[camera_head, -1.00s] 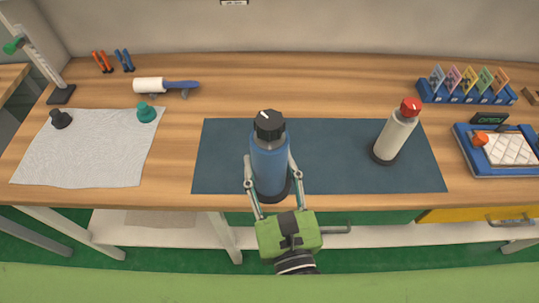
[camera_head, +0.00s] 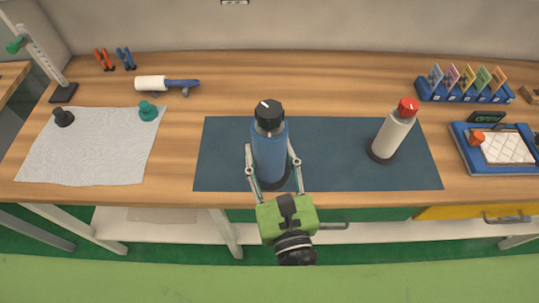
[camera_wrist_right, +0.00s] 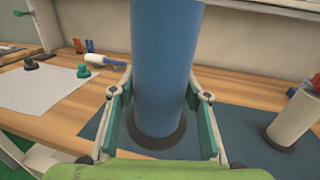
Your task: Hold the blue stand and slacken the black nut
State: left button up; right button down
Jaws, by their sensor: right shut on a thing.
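The blue stand (camera_head: 269,155) is a tall cylinder on a dark round base, upright at the front left of the dark mat. The black nut (camera_head: 269,115), with a white mark on its top, sits on the stand's upper end. My right gripper (camera_head: 273,165) comes from the front and is shut on the stand low down, one finger on each side. In the right wrist view the stand (camera_wrist_right: 164,65) rises between the teal finger pads, and its top is out of view. My left gripper is not in view.
A dark blue mat (camera_head: 330,150) lies under the stand. A pale stand with a red cap (camera_head: 391,135) stands at its right. A white cloth (camera_head: 90,150) with a black and a teal knob lies left. A roller (camera_head: 165,84) lies behind. A blue tray (camera_head: 500,170) is at far right.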

jog(key=d+p+x, duration=0.2)
jog(key=p+x, duration=0.3)
jog(key=x, duration=0.6)
jog(key=shift+w+r, duration=0.2)
jog(key=shift+w, duration=0.05)
dwell(0.9)
jog(key=shift+d+f+b, duration=0.15)
jog(key=shift+f+b, duration=5.8)
jog(key=shift+f, duration=0.45)
